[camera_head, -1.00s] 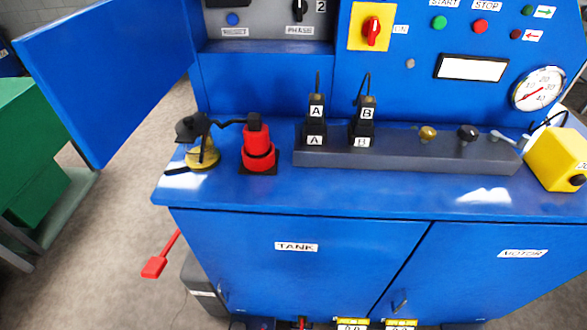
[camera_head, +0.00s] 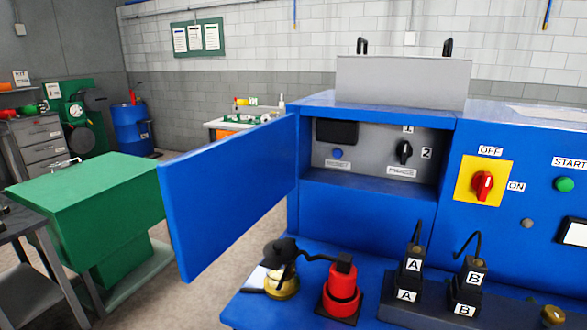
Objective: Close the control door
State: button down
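The control door (camera_head: 230,190) is a flat blue panel. It stands wide open, swung out to the left from the left edge of a blue cabinet (camera_head: 376,208). The open compartment shows a grey control panel (camera_head: 372,158) with a dark display, a blue RESET button and a black PHASE selector switch (camera_head: 404,152). My gripper does not show in the head view.
On the ledge below stand a brass-coloured fitting (camera_head: 283,283), a red cylinder (camera_head: 341,290) and black plugs A (camera_head: 411,266) and B (camera_head: 470,283). A green machine (camera_head: 95,205) stands left of the door.

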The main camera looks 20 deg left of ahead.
aim_at(213, 193)
jog(key=i+j, duration=0.1)
jog(key=j, duration=2.3)
jog(key=i, duration=0.05)
